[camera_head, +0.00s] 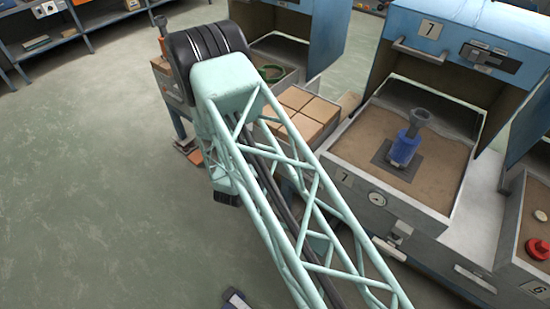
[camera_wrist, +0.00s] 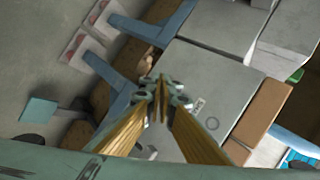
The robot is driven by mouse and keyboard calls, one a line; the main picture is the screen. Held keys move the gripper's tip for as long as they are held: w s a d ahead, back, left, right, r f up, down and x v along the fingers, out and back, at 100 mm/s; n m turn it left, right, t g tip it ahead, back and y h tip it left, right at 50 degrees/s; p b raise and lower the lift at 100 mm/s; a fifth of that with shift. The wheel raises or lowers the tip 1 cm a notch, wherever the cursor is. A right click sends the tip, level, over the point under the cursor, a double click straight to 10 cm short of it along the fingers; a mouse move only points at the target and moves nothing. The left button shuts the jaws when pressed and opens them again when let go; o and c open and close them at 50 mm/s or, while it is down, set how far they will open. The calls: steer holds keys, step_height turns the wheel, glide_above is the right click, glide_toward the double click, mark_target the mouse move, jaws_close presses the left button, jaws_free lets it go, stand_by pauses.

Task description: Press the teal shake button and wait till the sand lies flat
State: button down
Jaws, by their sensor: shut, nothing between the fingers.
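In the head view, sand (camera_head: 365,133) fills the open box (camera_head: 400,203) labelled 7. A blue cylinder with a grey flared top (camera_head: 406,146) stands in it on a dark square plate; the sand around it looks mostly level. My gripper does not show in the head view. In the wrist view my gripper (camera_wrist: 161,92) is shut and empty, above grey cabinet surfaces. No teal button can be made out for sure. A flat teal square (camera_wrist: 38,110) shows at the left of the wrist view; I cannot tell what it is.
A blue hood (camera_head: 465,45) stands over box 7. Cardboard boxes (camera_head: 303,108) lie left of it, and a bin with a green ring (camera_head: 270,73) is beyond. Box 6 (camera_head: 510,240) holds a red part (camera_head: 537,252). Open floor (camera_head: 100,190) is at left.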

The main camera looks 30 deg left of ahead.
steer(key=w, duration=0.7)
steer(key=shift+d+b, duration=0.25)
steer(key=shift+b, duration=0.05)
steer(key=shift+w, duration=0.85)
stand_by(2.6)
steer(key=shift+s, duration=0.1)
stand_by(0.4)
steer(key=shift+s, duration=0.7)
steer(key=shift+s, duration=0.2)
steer(key=shift+s+a, duration=0.15)
steer(key=shift+s, duration=2.2)
steer(key=shift+r, duration=0.1)
